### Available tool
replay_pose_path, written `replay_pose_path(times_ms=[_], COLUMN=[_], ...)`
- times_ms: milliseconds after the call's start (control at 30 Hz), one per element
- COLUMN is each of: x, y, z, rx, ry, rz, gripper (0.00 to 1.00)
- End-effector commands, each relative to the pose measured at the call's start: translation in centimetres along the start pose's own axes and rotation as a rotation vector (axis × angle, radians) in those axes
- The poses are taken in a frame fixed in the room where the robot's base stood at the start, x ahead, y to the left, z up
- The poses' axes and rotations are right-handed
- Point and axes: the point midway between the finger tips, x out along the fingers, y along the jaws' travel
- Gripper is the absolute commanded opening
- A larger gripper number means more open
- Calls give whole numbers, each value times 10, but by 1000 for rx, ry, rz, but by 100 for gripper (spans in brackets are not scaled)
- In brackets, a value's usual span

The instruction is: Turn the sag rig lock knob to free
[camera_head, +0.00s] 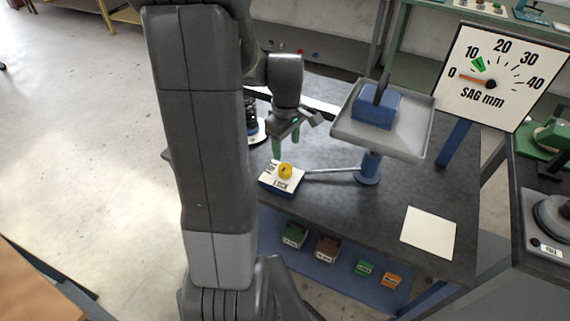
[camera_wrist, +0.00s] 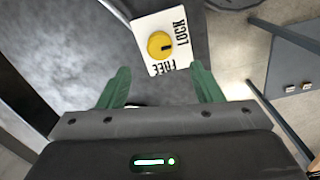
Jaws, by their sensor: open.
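The yellow round lock knob (camera_head: 285,171) sits on a small block with a white top plate (camera_head: 270,180) on the dark bench. In the wrist view the knob (camera_wrist: 156,41) lies between the printed words LOCK, at right, and FREE, at bottom. A dark mark on the knob points to the LOCK side. My gripper (camera_head: 286,143) is above and just behind the block, pointing down. Its green fingers are apart and empty. In the wrist view the gripper's fingertips (camera_wrist: 161,75) straddle the space below the knob, not touching it.
A rod runs from the block to a blue post under a grey tray (camera_head: 425,145) holding a blue weight (camera_head: 375,110). The SAG mm dial (camera_head: 515,95) has its orange needle near 0 and a green mark near 10. A blank paper (camera_head: 428,232) lies at front right.

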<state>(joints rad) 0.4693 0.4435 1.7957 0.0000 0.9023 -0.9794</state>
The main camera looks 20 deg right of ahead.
Motion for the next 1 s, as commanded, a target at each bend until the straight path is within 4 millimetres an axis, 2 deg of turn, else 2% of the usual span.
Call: replay_pose_path(times_ms=[33, 200, 500, 700, 1000], x=[12, 46, 90, 102, 103], y=[-1, -1, 0, 0, 0], z=[0, 0, 0, 0, 0], rx=[0, 0, 0, 0, 0], ry=[-4, -3, -2, -1, 0], rz=[-6, -5, -3, -1, 0], gripper=[59, 59, 59, 59, 59])
